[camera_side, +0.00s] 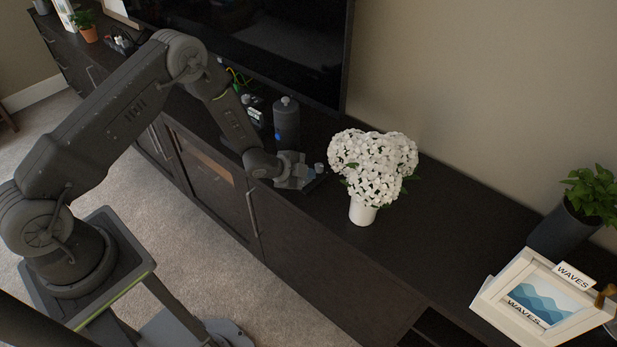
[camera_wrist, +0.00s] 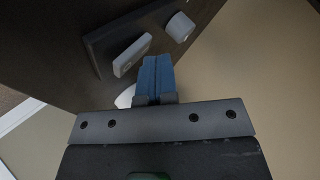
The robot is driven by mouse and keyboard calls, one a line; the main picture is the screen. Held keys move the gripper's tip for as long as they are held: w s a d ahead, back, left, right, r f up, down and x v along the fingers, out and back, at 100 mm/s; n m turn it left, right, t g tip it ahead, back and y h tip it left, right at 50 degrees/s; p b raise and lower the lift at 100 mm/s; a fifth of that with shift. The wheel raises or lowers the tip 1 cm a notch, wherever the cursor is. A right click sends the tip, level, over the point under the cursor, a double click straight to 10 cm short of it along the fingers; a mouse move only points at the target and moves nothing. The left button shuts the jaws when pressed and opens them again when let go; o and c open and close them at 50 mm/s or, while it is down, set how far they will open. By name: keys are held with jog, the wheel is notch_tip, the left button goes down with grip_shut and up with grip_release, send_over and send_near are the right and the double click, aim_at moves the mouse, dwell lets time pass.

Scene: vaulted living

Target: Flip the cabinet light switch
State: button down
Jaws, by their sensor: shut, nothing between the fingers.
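A dark switch plate (camera_wrist: 105,47) sits on the dark cabinet top. It carries a light grey oblong switch (camera_wrist: 132,55) and a round grey knob (camera_wrist: 180,27). In the side view the knob (camera_side: 319,168) shows just right of my gripper (camera_side: 303,172), which hides much of the plate. In the wrist view my gripper (camera_wrist: 157,60) has its two blue fingers shut together and empty. The fingertips appear just right of the oblong switch and below the knob. I cannot tell whether they touch the switch.
A white vase of white flowers (camera_side: 363,211) stands right of my gripper. A grey bottle (camera_side: 286,121) and small devices stand behind it, before the TV (camera_side: 270,35). A picture frame (camera_side: 540,300) and potted plant (camera_side: 575,215) are at right. The cabinet top (camera_side: 440,225) between is clear.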

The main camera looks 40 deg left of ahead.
aim_at(306, 182)
jog(key=shift+r, duration=0.15)
jog(key=shift+s+r, duration=0.1)
jog(key=shift+r, duration=0.5)
jog(key=shift+s+r, duration=0.2)
jog(key=shift+r, duration=1.05)
jog(key=shift+s+r, duration=0.15)
jog(key=shift+r, duration=1.1)
